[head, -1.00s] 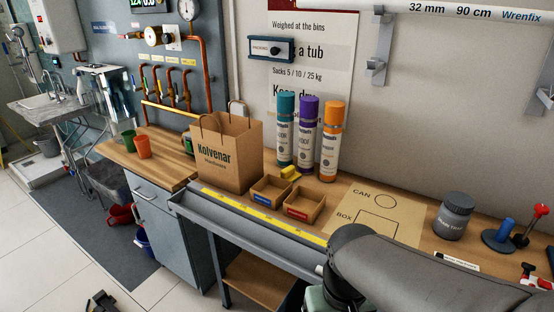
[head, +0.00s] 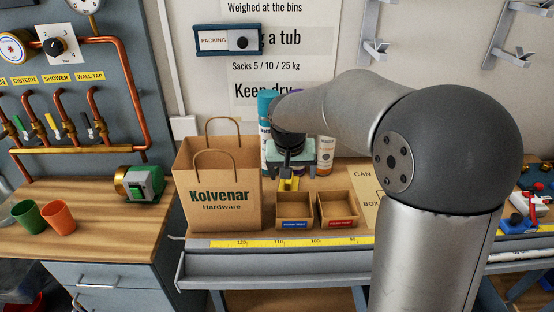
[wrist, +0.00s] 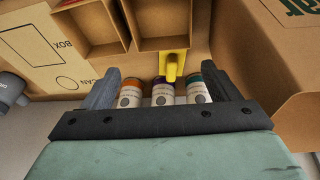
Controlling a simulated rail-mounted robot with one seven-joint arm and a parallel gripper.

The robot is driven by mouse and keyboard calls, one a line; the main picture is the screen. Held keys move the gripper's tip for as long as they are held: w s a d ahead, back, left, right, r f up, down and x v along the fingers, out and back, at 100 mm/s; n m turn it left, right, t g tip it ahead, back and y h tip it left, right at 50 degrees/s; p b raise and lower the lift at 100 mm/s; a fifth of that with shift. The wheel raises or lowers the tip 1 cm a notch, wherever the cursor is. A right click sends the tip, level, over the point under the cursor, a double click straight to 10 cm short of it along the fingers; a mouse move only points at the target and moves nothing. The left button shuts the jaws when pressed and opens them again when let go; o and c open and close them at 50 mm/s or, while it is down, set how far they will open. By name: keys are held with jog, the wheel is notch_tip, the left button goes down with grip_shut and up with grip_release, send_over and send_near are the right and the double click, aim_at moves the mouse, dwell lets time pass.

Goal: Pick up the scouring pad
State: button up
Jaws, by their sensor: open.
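A small yellow block (head: 289,184), the only thing here that could be the scouring pad, stands on the bench just behind the blue-labelled box. In the wrist view the yellow block (wrist: 174,66) lies beyond and between my fingertips, apart from both. My gripper (head: 289,168) is above and behind it, pointing down, open and empty. In the wrist view its two dark fingers (wrist: 160,80) are spread wide. My gripper partly hides the block in the head view.
A Kolvenar paper bag (head: 222,185) stands close left of my gripper. Open boxes with blue (head: 295,212) and red (head: 337,210) labels stand in front. Teal, purple and orange canisters (head: 326,155) are close behind. A marked board (head: 366,188) lies to the right.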

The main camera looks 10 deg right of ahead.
jog(key=w+m+t, duration=0.1)
jog(key=w, duration=0.7)
jog(key=p, duration=0.3)
send_over(292, 184)
jog(key=a, duration=0.1)
jog(key=f, duration=0.6)
jog(key=w+f, duration=0.1)
jog(key=f, duration=0.3)
jog(key=shift+a+f, duration=0.1)
jog(key=shift+p+x, duration=0.7)
jog(key=shift+x, duration=2)
jog(key=c, duration=1.1)
